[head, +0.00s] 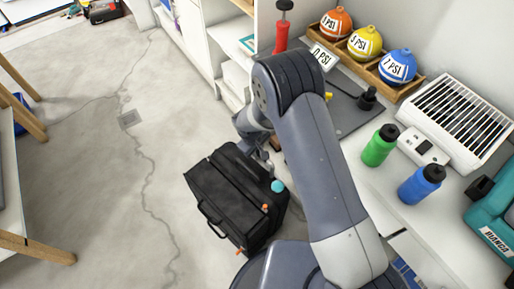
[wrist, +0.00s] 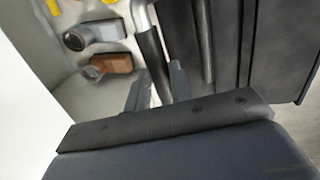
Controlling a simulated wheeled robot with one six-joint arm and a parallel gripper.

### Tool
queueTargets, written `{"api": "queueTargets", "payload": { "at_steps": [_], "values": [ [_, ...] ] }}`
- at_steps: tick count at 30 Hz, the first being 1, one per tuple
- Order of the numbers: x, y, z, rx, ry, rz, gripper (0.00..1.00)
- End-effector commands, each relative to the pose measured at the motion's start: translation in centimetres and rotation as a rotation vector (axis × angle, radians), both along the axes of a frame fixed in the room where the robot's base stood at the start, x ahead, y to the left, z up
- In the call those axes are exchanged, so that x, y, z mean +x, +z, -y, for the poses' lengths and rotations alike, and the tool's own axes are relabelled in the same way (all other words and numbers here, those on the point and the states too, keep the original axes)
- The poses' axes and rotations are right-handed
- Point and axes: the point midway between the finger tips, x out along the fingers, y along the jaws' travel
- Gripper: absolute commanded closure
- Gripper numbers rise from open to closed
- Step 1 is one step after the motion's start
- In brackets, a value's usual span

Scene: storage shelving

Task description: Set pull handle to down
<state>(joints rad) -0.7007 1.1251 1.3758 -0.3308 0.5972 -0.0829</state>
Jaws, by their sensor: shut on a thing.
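The pull handle (wrist: 151,58) shows in the wrist view as a dark grip joined to bent silver tubing, with a silver rod (wrist: 205,40) to its right. My gripper (wrist: 158,88) is shut on the dark grip, with a finger on either side of it. The black bag (head: 235,190) stands on the floor in the head view, and its dark side (wrist: 280,50) fills the right of the wrist view. In the head view my gripper is just above the bag's far right part, mostly hidden by my arm, and the handle is hard to make out there.
A white bench right of the bag holds a green bottle (head: 380,146), a blue bottle (head: 421,184), a white heater (head: 457,120) and a wooden rack of coloured balls. A wooden-legged table (head: 35,248) stands at left. The floor (head: 95,165) left of the bag is clear.

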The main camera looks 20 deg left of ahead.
Motion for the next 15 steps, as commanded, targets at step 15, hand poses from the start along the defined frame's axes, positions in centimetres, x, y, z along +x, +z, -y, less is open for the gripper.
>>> {"api": "queueTargets", "payload": {
  "at_steps": [15],
  "values": [
    [-0.1,-4.7,0.0,-0.001,0.001,-0.001,1.00]
  ]
}}
